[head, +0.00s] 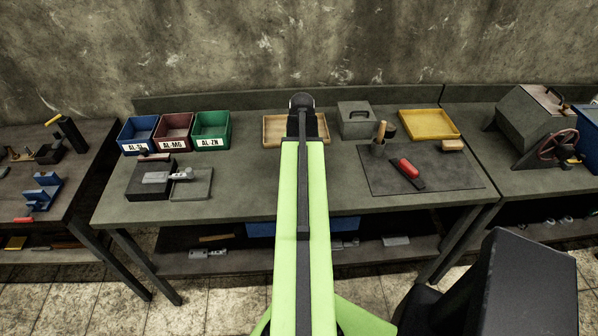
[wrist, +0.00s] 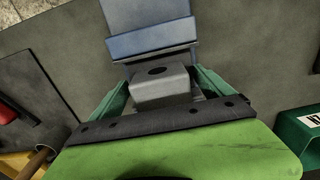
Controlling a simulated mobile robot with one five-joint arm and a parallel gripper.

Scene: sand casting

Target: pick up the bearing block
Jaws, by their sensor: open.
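In the wrist view, a grey block with a dark round hole in its top (wrist: 160,88), which looks like the bearing block, lies between the two teal fingers of my gripper (wrist: 163,84). The fingers stand apart on either side of it. Whether they touch it I cannot tell. The lower part of the block is hidden by the dark bar and green body of my gripper. In the head view, my green arm reaches over the middle of the bench and hides the block and the fingers.
A blue stepped part (wrist: 150,35) is close beyond the block. On the bench (head: 240,180) are a green bin (head: 212,131), a wooden tray (head: 276,131), a grey lidded box (head: 355,120), a yellow tray (head: 428,124) and a dark mat (head: 445,177). Bare bench lies left of my arm.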

